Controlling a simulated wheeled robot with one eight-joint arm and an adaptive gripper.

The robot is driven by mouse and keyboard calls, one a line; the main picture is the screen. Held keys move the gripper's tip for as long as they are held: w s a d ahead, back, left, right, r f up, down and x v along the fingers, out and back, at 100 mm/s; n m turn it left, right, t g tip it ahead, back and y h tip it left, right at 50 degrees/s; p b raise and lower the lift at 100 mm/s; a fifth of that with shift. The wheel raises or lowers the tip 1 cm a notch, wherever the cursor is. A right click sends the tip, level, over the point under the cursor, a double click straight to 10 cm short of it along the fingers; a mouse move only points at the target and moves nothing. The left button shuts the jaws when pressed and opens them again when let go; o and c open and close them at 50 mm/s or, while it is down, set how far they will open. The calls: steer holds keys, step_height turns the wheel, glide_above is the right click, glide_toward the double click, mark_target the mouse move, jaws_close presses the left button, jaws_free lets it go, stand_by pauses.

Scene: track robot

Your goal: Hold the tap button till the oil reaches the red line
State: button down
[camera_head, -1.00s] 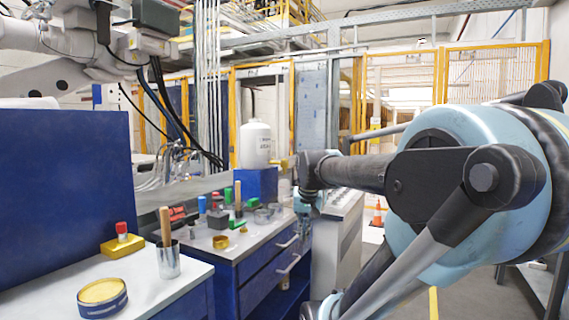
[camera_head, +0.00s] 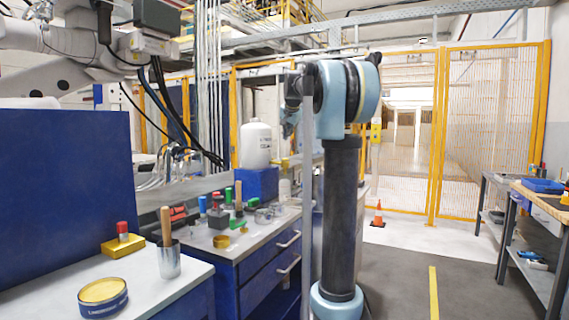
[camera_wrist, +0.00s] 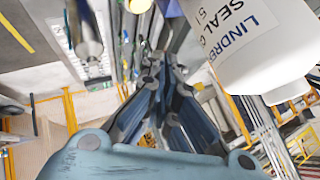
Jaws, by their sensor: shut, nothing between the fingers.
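The white oil canister (camera_head: 255,146) stands on a blue box (camera_head: 257,184) on the bench, with a small brass tap (camera_head: 281,163) at its right side. A pale cup-like vessel (camera_head: 285,189) is below the tap; its oil level and red line are too small to make out. In the wrist view the canister (camera_wrist: 255,45) fills the upper right, label showing, and a brass part (camera_wrist: 138,5) is at the top edge. My gripper (camera_wrist: 156,60) is shut and empty, apart from the canister in the picture.
The bench (camera_head: 205,253) holds several small tools and jars. A nearer bench has a yellow tin (camera_head: 102,297), a metal cup (camera_head: 168,260) with a wooden handle, and a red-topped yellow block (camera_head: 122,243). Open floor, a cone (camera_head: 378,215) and yellow fencing lie right.

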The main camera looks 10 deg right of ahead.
steer(key=shift+w+r, duration=0.35)
steer(key=shift+w, duration=0.25)
steer(key=shift+w+r, duration=0.3)
steer(key=shift+w, duration=0.25)
steer(key=shift+f, duration=4.4)
steer(key=shift+f, duration=0.8)
steer(key=shift+r, duration=0.85)
steer(key=shift+r, duration=2.55)
